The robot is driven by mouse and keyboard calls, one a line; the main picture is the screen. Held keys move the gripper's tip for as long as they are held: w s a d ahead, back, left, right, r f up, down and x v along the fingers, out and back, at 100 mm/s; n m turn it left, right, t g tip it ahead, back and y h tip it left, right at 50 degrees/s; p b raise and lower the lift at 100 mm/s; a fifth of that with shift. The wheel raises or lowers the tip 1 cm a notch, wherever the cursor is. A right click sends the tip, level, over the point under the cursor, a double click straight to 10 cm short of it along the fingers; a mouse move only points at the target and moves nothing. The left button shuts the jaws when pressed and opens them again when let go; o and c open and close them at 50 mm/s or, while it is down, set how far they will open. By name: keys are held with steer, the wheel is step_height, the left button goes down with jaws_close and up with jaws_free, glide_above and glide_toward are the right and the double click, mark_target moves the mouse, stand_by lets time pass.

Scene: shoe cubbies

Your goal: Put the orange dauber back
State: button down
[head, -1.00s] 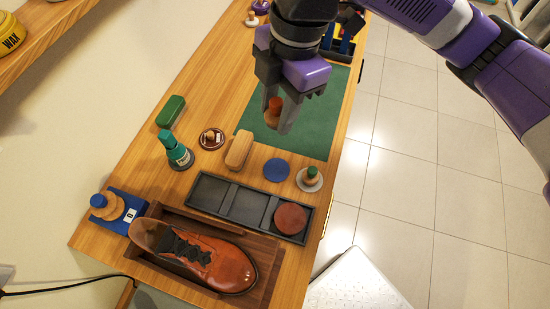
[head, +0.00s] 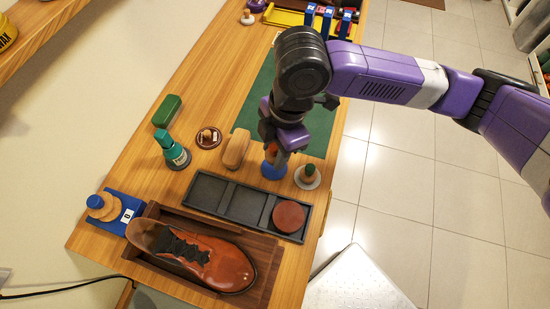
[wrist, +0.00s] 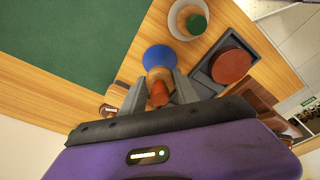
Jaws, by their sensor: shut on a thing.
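The orange dauber (head: 271,150), with an orange top and a pale wooden body, is between the fingers of my gripper (head: 279,156). The wrist view also shows the dauber (wrist: 159,94) with the two grey fingers on either side of it. My gripper is shut on it. A flat blue disc (head: 273,171) lies on the wooden bench right by the dauber's lower end, and shows beyond it in the wrist view (wrist: 158,58). I cannot tell whether the dauber touches the disc. The fingers partly hide the dauber.
A green-topped dauber (head: 308,174) stands in a white dish just right. A wooden brush (head: 236,150) is close on the left. A dark tray (head: 242,204) with a reddish-brown disc (head: 289,216) and a brown shoe (head: 195,257) lie in front.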

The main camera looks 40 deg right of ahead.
steer(key=shift+f, duration=2.35)
steer(key=shift+f, duration=0.2)
steer(key=c, duration=0.9)
jaws_free()
steer(key=shift+r, duration=0.1)
